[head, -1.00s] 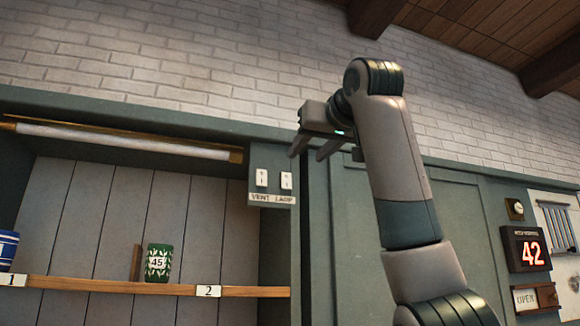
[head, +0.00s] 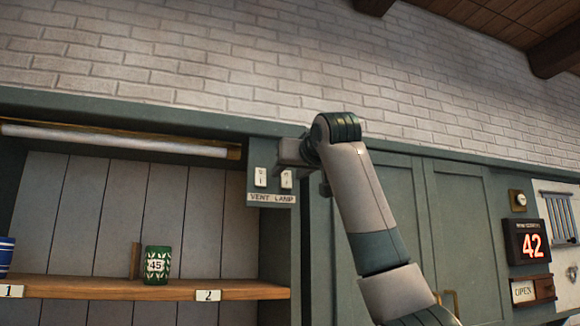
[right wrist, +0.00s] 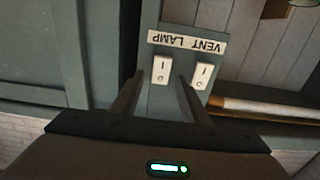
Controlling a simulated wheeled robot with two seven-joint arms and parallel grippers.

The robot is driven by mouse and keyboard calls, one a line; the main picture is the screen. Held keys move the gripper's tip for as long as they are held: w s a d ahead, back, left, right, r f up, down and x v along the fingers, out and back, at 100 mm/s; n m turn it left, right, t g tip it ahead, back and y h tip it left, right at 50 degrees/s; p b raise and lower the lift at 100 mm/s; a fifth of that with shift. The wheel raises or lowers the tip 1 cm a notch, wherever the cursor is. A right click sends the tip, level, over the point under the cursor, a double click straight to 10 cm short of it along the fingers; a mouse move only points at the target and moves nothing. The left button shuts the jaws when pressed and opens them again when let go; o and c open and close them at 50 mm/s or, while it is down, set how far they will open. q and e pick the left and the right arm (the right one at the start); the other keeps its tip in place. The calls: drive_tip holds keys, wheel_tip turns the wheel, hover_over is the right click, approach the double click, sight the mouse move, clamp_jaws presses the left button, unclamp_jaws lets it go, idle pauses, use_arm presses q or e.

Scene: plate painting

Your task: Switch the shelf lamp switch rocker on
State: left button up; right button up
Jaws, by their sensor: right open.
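The lamp rocker (head: 286,179) is the right one of two white rockers on a grey-green panel, above a "VENT LAMP" label (head: 271,199). In the upside-down right wrist view the lamp rocker (right wrist: 161,69) is the left one. My right gripper (head: 302,168) is at the panel's upper right in the head view. In the right wrist view my right gripper (right wrist: 160,76) is open and empty, its fingers on either side of the lamp rocker. I cannot tell whether they touch the panel. My left gripper is not in view.
The vent rocker (head: 260,177) is close beside the lamp rocker. A pale tube lamp (head: 120,143) runs along the shelf top. A green mug marked 45 (head: 156,264) and a blue mug (head: 5,255) stand on the wooden shelf (head: 100,288). A red display (head: 527,245) hangs at right.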

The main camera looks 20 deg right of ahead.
clamp_jaws()
drive_tip(key=f+t+b, duration=0.1)
drive_tip(key=t+b, duration=0.1)
drive_tip(key=b, duration=0.3)
drive_tip(key=shift+s+f+t, duration=0.15)
drive_tip(key=shift+t, duration=0.15)
drive_tip(key=shift+r+t+b, duration=0.2)
drive_tip(key=shift+t+b, duration=0.2)
drive_tip(key=shift+b, duration=0.05)
unclamp_jaws()
drive_tip(key=shift+s, duration=0.15)
